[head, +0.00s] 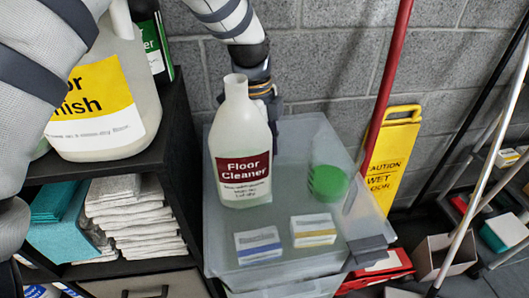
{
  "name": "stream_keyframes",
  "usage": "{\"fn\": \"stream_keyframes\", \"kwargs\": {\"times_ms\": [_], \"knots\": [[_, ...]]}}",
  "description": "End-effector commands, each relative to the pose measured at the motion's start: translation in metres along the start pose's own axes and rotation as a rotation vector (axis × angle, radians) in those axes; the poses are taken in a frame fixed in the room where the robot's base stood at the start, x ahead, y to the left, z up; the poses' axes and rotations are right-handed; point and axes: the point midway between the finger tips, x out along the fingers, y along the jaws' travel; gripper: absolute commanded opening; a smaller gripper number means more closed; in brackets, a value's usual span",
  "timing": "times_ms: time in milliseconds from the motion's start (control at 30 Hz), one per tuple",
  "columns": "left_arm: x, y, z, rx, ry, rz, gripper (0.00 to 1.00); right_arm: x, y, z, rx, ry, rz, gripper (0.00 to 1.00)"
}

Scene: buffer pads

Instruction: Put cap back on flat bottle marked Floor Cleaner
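The white Floor Cleaner bottle (240,142) with a dark red label stands upright on the translucent lid of a plastic bin (228,232). Its neck (235,84) is uncovered, with no cap on it. An arm comes down from the top, apparently my left; its dark gripper (266,97) is just behind the bottle's right side. Its fingertips are mostly hidden by the bottle, so I cannot tell whether they are open or touch it. I cannot make out a bottle cap for certain. My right gripper is not in view.
A clear cup with a green lower part (328,182) and two small boxes (258,245) (313,230) sit on the bin. A shelf (172,165) with a Floor Finish jug (108,95) and folded cloths stands left. A red pole (386,85) and yellow wet floor sign (392,158) are right.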

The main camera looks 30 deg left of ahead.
Motion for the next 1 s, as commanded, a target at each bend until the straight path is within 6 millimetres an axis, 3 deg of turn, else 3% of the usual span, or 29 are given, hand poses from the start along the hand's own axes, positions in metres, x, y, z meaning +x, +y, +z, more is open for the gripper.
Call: {"fn": "stream_keyframes", "kwargs": {"times_ms": [300,500,1000], "knots": [[-0.064,-0.002,-0.008,0.001,0.002,-0.009,0.22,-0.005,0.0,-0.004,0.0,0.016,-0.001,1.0],[-0.093,-0.001,-0.011,0.001,0.001,-0.004,0.22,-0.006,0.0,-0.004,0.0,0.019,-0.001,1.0],[-0.1,0.0,-0.016,-0.002,0.0,-0.001,0.22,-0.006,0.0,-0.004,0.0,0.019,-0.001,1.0]]}}
